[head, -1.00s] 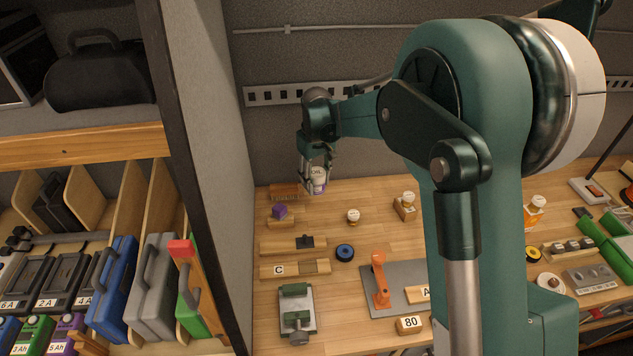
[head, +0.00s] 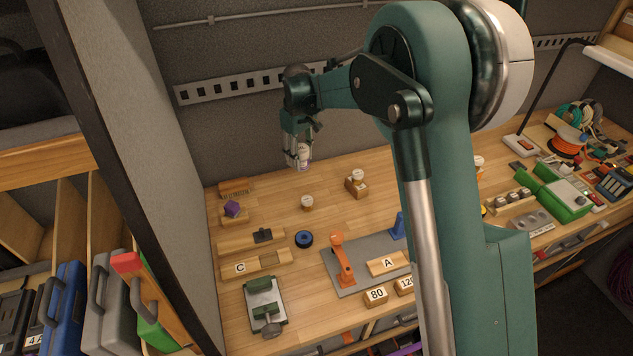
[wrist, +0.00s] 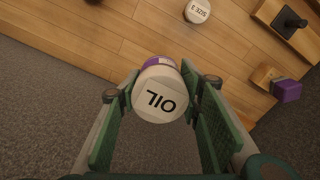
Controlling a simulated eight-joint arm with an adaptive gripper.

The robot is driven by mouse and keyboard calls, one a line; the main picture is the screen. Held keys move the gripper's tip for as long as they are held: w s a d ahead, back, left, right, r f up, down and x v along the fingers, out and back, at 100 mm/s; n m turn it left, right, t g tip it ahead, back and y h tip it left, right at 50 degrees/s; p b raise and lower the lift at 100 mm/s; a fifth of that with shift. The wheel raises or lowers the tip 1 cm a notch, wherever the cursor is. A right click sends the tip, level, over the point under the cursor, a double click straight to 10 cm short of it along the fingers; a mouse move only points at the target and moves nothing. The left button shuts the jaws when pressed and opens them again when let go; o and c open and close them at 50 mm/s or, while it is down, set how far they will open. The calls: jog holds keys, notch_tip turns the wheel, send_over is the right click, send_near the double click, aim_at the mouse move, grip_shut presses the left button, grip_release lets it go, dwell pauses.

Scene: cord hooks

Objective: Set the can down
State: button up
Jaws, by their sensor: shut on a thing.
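The can (head: 303,156) is white with a purple band, and its top reads "OIL" in the wrist view (wrist: 160,97). My gripper (head: 299,155) is shut on the can and holds it upright or nearly so. In the wrist view the can sits between the two green finger pads of my gripper (wrist: 155,100). In the head view the can appears above the back part of the wooden bench (head: 285,205); the exact gap beneath it is hard to tell.
A small white-topped jar (head: 307,203) and another in a wooden block (head: 356,182) stand nearby. A purple block (head: 233,208) on a wooden holder and a slotted wooden rack (head: 236,188) lie to the left. Bench between them is bare.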

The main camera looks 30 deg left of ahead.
jog(key=w+d, duration=0.4)
jog(key=w, duration=0.1)
jog(key=shift+f, duration=3.1)
jog(key=shift+f, duration=1.85)
jog(key=shift+f, duration=0.15)
jog(key=o, duration=0.6)
jog(key=shift+c, duration=0.2)
jog(key=o, duration=0.5)
jog(key=shift+c, duration=0.2)
